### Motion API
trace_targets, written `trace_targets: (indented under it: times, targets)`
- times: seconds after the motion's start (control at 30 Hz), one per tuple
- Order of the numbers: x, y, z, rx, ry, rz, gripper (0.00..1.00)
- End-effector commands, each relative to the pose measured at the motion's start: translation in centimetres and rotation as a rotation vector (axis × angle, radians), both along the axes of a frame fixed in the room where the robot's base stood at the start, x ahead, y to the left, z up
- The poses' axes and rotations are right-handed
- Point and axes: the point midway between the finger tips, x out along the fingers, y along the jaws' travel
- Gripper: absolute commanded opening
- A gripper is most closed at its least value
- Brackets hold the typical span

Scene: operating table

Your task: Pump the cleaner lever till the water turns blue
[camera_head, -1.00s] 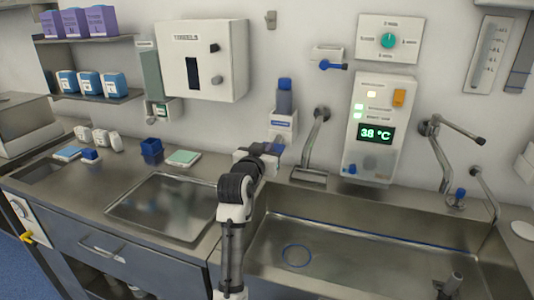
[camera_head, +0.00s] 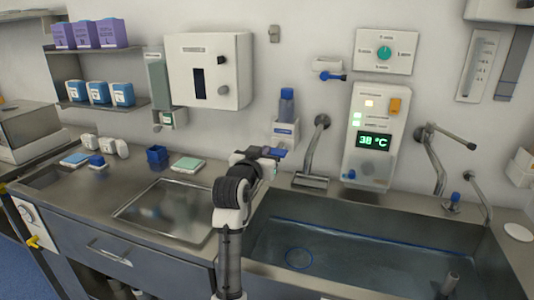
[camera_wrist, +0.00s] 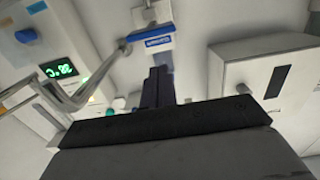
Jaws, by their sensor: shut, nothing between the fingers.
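The cleaner dispenser (camera_head: 285,132) is a white wall box with a blue-capped bottle (camera_head: 287,105) on top. Its blue lever (camera_head: 276,152) sticks out at the bottom; a blue part of the dispenser (camera_wrist: 150,36) also shows in the wrist view. My gripper (camera_head: 268,153) is shut and empty right beside the lever. In the wrist view its dark fingers (camera_wrist: 158,76) point at the dispenser; I cannot tell whether they touch the lever. The water in the sink (camera_head: 350,255) looks dark blue, with a blue ring (camera_head: 298,258) on the bottom.
Metal taps (camera_head: 315,150) and (camera_head: 435,160) stand along the wall behind the sink. A panel (camera_head: 375,138) reads 38 °C. A towel dispenser (camera_head: 222,70) hangs left of the cleaner. A tray (camera_head: 165,210) and small boxes (camera_head: 157,155) are on the counter to the left.

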Motion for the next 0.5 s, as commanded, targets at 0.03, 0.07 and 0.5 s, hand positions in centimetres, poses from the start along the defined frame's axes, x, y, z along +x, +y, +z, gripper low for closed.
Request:
trace_targets:
  times: [0.03,0.07,0.5]
  targets:
    - [-1.2,0.3,-0.6,0.0,-0.002,0.0,0.0]
    - [-1.8,0.5,-0.6,0.0,-0.002,0.0,0.0]
    - [-6.2,2.0,-0.2,0.0,0.0,-0.001,0.0]
